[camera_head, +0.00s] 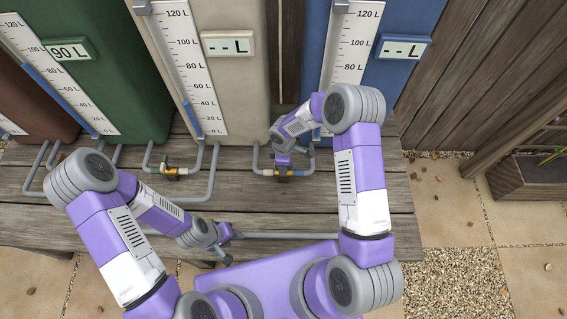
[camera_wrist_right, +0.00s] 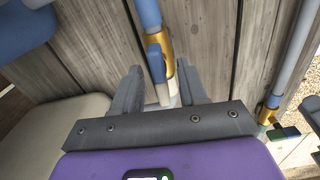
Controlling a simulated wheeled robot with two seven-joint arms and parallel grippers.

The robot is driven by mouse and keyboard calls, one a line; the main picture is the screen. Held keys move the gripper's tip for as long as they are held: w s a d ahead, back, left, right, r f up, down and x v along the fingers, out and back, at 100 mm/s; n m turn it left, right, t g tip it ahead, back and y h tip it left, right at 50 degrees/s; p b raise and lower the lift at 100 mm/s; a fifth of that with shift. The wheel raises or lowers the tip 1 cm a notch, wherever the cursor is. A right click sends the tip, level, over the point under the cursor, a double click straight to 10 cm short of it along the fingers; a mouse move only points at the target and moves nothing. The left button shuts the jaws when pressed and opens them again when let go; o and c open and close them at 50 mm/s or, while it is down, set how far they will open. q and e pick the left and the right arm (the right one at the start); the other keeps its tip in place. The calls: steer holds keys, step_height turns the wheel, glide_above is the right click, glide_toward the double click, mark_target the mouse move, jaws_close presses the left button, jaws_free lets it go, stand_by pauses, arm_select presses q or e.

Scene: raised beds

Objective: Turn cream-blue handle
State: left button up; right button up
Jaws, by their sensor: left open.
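The cream-blue handle (camera_wrist_right: 158,62) sits on a brass valve (camera_wrist_right: 167,42) in the right wrist view; its blue part is above and its cream end points down between my right fingers. My right gripper (camera_wrist_right: 160,90) is open, with one finger on each side of the handle and small gaps seeming to remain. In the head view my right gripper (camera_head: 283,158) is over the pipe between the cream tank (camera_head: 232,75) and the blue tank (camera_head: 400,75), largely hiding the handle. My left gripper (camera_head: 228,246) is open and empty, low over the front planks.
Another brass valve (camera_head: 171,171) is on the pipe to the left; in the right wrist view a similar valve has a dark green handle (camera_wrist_right: 284,132). A green tank (camera_head: 120,85) stands at left. Grey pipes run along the wooden bench (camera_head: 370,180).

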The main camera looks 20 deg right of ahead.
step_height(320, 180, up, 8)
steer(key=shift+f+p, duration=0.2)
steer(key=shift+p, duration=0.85)
arm_select(q)
step_height(320, 180, up, 2)
